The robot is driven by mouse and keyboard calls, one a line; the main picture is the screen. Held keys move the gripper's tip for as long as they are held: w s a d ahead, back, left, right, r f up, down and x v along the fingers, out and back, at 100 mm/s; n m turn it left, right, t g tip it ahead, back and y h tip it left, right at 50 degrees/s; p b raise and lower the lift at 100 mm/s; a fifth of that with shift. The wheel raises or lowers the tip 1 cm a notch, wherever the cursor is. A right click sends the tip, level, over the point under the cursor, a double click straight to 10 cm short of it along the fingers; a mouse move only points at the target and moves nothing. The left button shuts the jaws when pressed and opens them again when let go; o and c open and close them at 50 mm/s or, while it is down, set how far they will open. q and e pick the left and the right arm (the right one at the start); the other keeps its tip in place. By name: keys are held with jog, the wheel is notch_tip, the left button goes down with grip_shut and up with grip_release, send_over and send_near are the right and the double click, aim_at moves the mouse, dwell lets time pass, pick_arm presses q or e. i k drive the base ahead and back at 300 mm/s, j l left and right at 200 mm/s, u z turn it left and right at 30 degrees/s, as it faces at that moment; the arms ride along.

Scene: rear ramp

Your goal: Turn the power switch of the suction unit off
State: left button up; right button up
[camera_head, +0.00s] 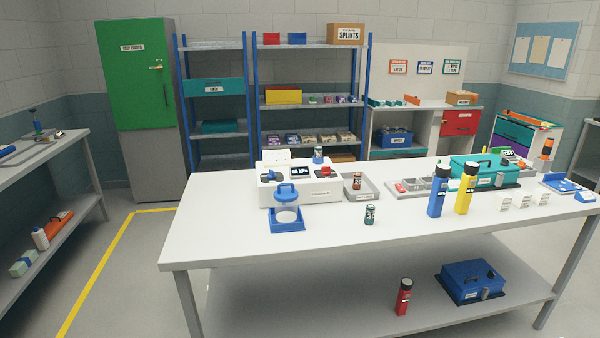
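The suction unit (318,192) is a white box standing on the left half of the long white table. On its sloped top are a dark knob (268,175) at the left, a small dark display (299,172) in the middle and a red switch (323,171) at the right. The display's text and the switch's position are too small to read. A clear jar with a blue lid (286,193) stands in a blue holder (287,226) in front of the unit's left part. Neither of my grippers is in view.
On the table (240,250), a small can (370,214) stands front right of the unit, and a grey tray (372,193) holds another can. Blue (437,195) and yellow (466,194) cylinders stand farther right, near a teal case (478,172). The table's front left is clear.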

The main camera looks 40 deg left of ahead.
aim_at(325, 170)
jog(key=u, duration=1.3)
jog(key=i+l+z, duration=0.1)
jog(key=i+l, duration=0.55)
jog(key=l, duration=0.15)
jog(key=i+l, duration=0.65)
jog(key=l+z, duration=0.05)
jog(key=l, duration=0.05)
